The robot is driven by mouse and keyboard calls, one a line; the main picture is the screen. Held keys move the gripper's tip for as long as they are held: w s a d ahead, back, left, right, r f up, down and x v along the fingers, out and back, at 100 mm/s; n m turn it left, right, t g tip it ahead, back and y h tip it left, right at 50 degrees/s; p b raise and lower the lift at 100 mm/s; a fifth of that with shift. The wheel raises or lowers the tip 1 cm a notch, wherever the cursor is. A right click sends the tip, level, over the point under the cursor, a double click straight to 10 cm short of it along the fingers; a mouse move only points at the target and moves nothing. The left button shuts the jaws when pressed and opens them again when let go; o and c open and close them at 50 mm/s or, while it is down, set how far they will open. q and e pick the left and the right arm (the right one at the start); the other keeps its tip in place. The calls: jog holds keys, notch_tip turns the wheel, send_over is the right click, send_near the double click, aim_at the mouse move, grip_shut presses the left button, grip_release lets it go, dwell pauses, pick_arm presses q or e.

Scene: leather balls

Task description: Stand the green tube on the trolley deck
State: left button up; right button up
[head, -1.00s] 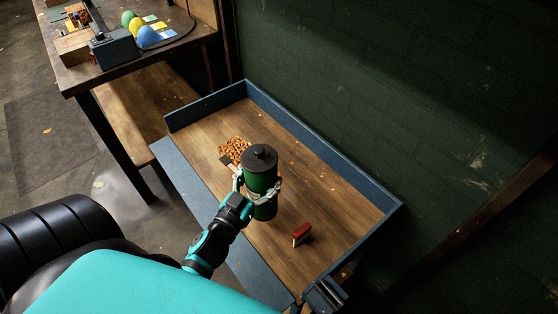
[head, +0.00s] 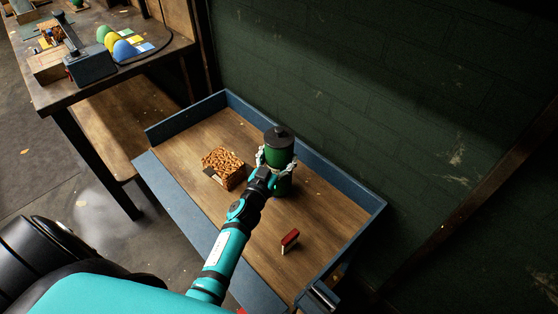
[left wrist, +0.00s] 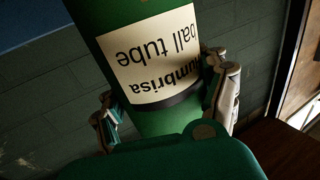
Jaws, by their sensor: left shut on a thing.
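The green tube (head: 279,150), with a dark lid and a knob on top, is upright over the trolley deck (head: 240,232), near its back wall. In the left wrist view the tube (left wrist: 150,122) fills the middle, and its pale label reads "ball tube" upside down. My left gripper (head: 275,160) is shut around the tube's side; its fingers (left wrist: 168,100) press on both sides in the left wrist view. I cannot tell whether the tube's base touches the deck. My right gripper is not in view.
A box of brown pieces (head: 224,168) stands on the deck left of the tube. Blue walls (head: 300,135) edge the deck. Deck right of the tube is clear.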

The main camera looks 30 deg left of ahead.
pick_arm(q)
jog(key=shift+f, duration=0.65)
jog(key=shift+f, duration=0.15)
jog(key=o, duration=1.8)
jog(key=shift+c, duration=0.2)
jog(key=s, duration=1.2)
jog(key=shift+d, duration=0.4)
jog(key=shift+s, duration=0.1)
